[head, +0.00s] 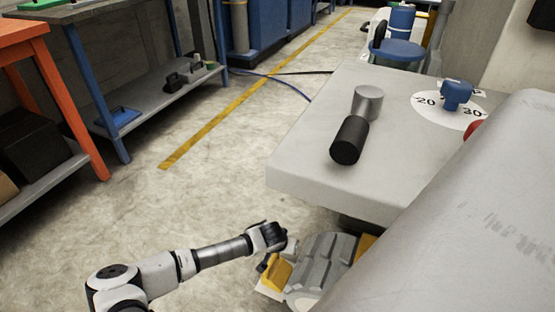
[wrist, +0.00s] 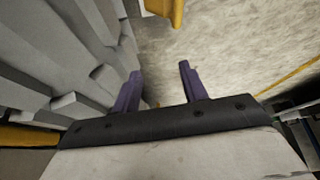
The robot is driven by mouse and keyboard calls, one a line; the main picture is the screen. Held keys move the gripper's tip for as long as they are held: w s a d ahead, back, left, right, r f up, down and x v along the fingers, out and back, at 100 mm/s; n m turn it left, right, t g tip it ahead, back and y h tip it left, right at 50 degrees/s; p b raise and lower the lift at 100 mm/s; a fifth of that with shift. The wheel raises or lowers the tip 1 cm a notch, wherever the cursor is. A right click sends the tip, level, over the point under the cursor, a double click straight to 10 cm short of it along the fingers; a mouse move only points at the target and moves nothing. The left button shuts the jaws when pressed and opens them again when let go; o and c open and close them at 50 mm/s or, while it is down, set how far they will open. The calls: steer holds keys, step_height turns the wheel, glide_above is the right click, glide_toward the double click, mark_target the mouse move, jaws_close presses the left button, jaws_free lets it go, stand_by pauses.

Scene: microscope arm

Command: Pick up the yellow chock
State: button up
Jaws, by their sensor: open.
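A yellow chock (head: 277,272) sits on the floor against the left side of a grey, ribbed wheel (head: 322,268) in the head view. My gripper (head: 264,263) is just above and beside it, pointing down. In the wrist view my gripper (wrist: 160,82) shows two purple fingers spread apart with nothing held between them. A yellow piece (wrist: 166,8) shows at the top edge there, beyond the fingertips. I cannot tell for sure whether it is the same chock. The wheel's treads (wrist: 65,55) fill the left of the wrist view.
Another yellow piece (head: 365,244) shows at the wheel's far side. A large grey body (head: 460,220) fills the right. Open concrete floor (head: 190,205) lies to the left.

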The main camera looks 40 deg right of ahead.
steer(key=m+t+y, duration=0.1)
steer(key=m, duration=0.1)
glide_toward(271, 260)
steer(key=b+x, duration=0.2)
steer(key=x, duration=0.2)
steer(key=shift+s+d+f+b, duration=0.25)
steer(key=shift+d+f+b, duration=0.1)
steer(key=shift+b, duration=0.05)
steer(key=b+x, duration=0.1)
steer(key=x, duration=0.1)
steer(key=b+x, duration=0.1)
steer(key=x, duration=0.2)
steer(key=shift+w+a+f+b, duration=0.15)
steer(key=shift+f+b, duration=0.15)
steer(key=shift+b, duration=0.1)
steer(key=shift+w+f, duration=0.25)
steer(key=shift+f, duration=0.05)
jaws_close()
steer(key=shift+r, duration=0.15)
